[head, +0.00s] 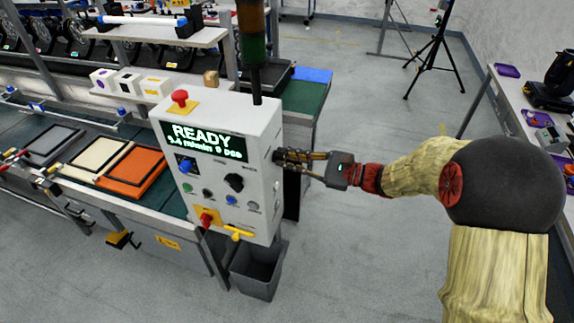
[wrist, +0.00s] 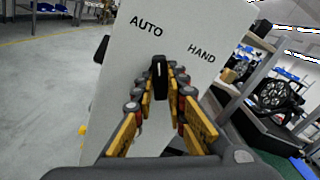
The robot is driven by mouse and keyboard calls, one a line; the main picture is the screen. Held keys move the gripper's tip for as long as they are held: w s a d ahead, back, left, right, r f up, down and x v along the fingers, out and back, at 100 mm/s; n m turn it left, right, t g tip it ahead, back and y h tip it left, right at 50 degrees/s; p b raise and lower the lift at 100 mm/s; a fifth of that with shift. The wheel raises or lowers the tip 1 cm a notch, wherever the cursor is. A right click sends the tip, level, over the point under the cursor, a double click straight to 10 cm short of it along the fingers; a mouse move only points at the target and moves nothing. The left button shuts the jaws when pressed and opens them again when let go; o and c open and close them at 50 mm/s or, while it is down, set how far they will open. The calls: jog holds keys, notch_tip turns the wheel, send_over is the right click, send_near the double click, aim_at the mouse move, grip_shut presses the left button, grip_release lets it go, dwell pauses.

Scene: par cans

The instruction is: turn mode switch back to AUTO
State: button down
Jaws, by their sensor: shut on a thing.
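The mode switch (wrist: 160,77) is a black lever with a white line, on the pale side panel (wrist: 120,70) of the control box (head: 265,130). In the wrist view the labels AUTO (wrist: 146,27) and HAND (wrist: 201,53) stand above it and to its upper right. The lever points up, closer to AUTO than to HAND. My gripper (wrist: 160,84) has a finger on each side of the lever and is shut on it. In the head view my gripper (head: 281,156) meets the box's right side, and the switch is hidden there.
The box's front has a lit READY display (head: 208,138), a black knob (head: 233,183) and several buttons. A red mushroom button (head: 180,97) sits on top. A grey bin (head: 258,268) stands below. Open floor (head: 355,90) lies behind my arm.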

jog(key=shift+f+n+b, duration=0.15)
jog(key=shift+n+b, duration=0.8)
jog(key=shift+n, duration=0.25)
jog(key=c, duration=1.8)
grip_release()
jog(key=v, duration=1.2)
